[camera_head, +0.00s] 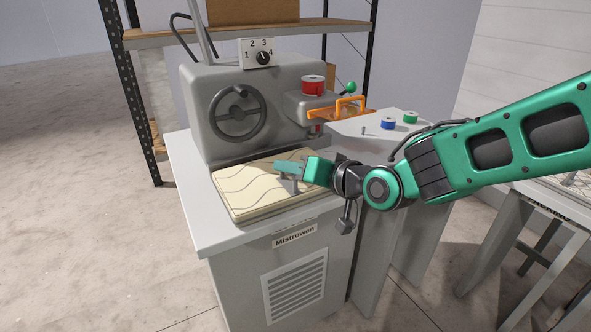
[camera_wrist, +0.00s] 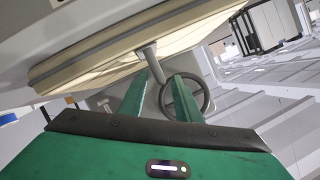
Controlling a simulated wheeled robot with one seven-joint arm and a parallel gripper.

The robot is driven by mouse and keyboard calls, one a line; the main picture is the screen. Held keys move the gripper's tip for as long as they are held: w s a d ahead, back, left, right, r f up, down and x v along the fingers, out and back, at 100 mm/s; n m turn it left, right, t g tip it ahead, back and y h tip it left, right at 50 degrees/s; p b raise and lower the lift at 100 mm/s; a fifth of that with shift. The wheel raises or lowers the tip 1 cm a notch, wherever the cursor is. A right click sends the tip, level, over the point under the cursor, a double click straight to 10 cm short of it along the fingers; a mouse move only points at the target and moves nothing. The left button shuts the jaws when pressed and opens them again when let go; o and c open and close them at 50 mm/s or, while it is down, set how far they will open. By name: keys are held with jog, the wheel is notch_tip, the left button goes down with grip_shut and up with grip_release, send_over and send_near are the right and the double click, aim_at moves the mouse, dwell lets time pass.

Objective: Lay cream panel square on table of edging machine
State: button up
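The cream panel (camera_head: 245,188) is a thick pad with wavy lines across its top. It lies flat on the grey table (camera_head: 215,236) of the edging machine, in front of the machine's grey body (camera_head: 264,97). Its front edge runs roughly along the table's front edge; I cannot tell whether it is exactly square. My gripper (camera_head: 288,166) is over the panel's right part, hiding some of it. In the wrist view the panel (camera_wrist: 100,55) spans the top. My fingers (camera_wrist: 160,80) stand apart on either side of a small grey post (camera_wrist: 150,56) at the panel; firm contact does not show.
A handwheel (camera_head: 237,113) and numbered dial (camera_head: 263,57) are on the machine. Right of them are a red spool (camera_head: 313,86), an orange guard (camera_head: 337,109), and blue (camera_head: 388,123) and green (camera_head: 410,117) spools. The table's left strip is clear.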

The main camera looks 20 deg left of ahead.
jog(key=v, duration=1)
jog(key=w+d+f+m+h, duration=0.15)
jog(key=d+f+h, duration=0.3)
jog(key=d, duration=1.35)
jog(key=w+d+f+m+h, duration=0.1)
jog(key=d+f+m+h, duration=0.4)
jog(key=d, duration=1.3)
jog(key=s+d+m+g+h, duration=0.1)
jog(key=s+d+m+g, duration=0.1)
jog(key=s+d, duration=0.7)
jog(key=s+d+m+g+h, duration=0.2)
jog(key=s+d, duration=0.7)
jog(key=s, duration=0.5)
jog(key=m+g, duration=0.1)
jog(key=g, duration=0.1)
jog(key=shift+d+f+g, duration=0.25)
jog(key=shift+d+g, duration=0.05)
jog(key=shift+s, duration=0.2)
grip_shut()
